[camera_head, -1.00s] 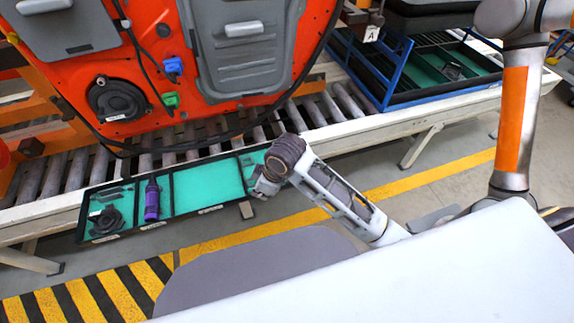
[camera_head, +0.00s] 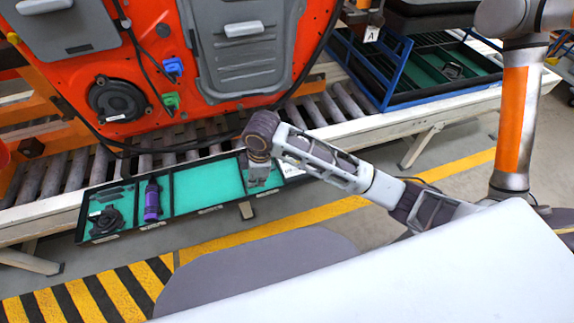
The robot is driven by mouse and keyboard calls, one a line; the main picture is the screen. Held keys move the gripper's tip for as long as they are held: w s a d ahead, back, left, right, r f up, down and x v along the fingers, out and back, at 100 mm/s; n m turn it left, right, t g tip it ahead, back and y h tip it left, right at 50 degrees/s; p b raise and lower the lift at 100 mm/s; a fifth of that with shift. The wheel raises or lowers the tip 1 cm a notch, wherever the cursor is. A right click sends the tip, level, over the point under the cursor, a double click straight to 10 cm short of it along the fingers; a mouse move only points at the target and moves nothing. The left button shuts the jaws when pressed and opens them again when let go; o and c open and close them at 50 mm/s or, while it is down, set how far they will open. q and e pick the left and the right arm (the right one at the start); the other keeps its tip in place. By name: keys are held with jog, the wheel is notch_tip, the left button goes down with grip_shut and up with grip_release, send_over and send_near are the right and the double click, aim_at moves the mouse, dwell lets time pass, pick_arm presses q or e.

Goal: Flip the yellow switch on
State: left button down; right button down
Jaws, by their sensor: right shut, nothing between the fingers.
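I cannot make out a yellow switch in the head view. The orange-red door panel (camera_head: 150,55) carries a blue connector (camera_head: 173,66) and a green connector (camera_head: 171,100). My right gripper (camera_head: 262,183) points down over the right end of the black-edged tray with a green floor (camera_head: 205,187). It is shut with nothing between its fingers. Whether its tips touch the tray floor I cannot tell. My left gripper is not in view.
The tray's left part holds a black round part (camera_head: 106,220) and a purple bottle-shaped tool (camera_head: 152,201). The roller conveyor (camera_head: 335,108) runs behind it. A blue-framed rack (camera_head: 392,75) stands on the conveyor at the right. A black cable hangs along the door's edge.

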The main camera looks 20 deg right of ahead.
jog(key=w+d+r+n+h, duration=0.2)
jog(key=w+d, duration=0.4)
jog(key=d, duration=0.1)
jog(key=shift+w+r+g+h, duration=0.2)
jog(key=shift+r+g+h, duration=0.1)
jog(key=shift+g+h, duration=0.1)
jog(key=shift+f, duration=0.2)
dwell(0.4)
jog(key=f, duration=0.6)
jog(key=d+f, duration=0.1)
jog(key=f, duration=0.2)
jog(key=shift+f+b, duration=0.25)
jog(key=shift+b, duration=0.05)
jog(key=shift+d+r, duration=0.3)
jog(key=shift+d, duration=0.4)
jog(key=shift+d+r, duration=0.3)
jog(key=shift+d, duration=0.35)
pick_arm(q)
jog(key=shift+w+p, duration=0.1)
jog(key=shift+p, duration=0.2)
pick_arm(e)
jog(key=shift+d+r, duration=0.2)
jog(key=shift+d, duration=0.25)
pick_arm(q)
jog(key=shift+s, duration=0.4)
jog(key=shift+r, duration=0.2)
pick_arm(e)
jog(key=shift+r, duration=0.1)
